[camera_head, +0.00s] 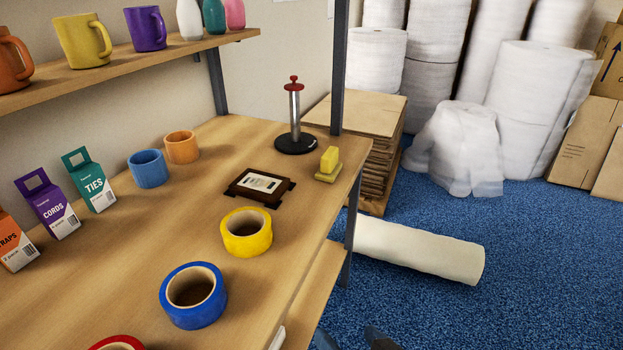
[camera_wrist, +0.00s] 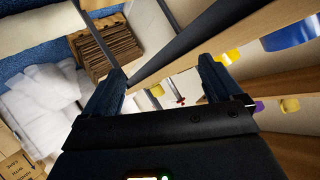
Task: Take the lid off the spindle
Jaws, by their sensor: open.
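The spindle (camera_head: 295,118) is a silver post standing upright on a round black base at the far end of the wooden table. The red lid (camera_head: 294,86), with a small knob, sits on top of it. My gripper's dark fingertips (camera_head: 352,339) just show at the bottom edge of the head view, over the floor and well away from the spindle. In the wrist view my gripper (camera_wrist: 161,66) is open and empty. A small red shape shows beyond it there; I cannot tell whether it is the lid.
A framed card (camera_head: 259,187), a yellow block (camera_head: 328,164) and a yellow tape roll (camera_head: 246,232) lie near the spindle. A dark post (camera_head: 338,70) rises at the table's far corner. A white roll (camera_head: 420,250) lies on the blue floor. A shelf with mugs hangs above left.

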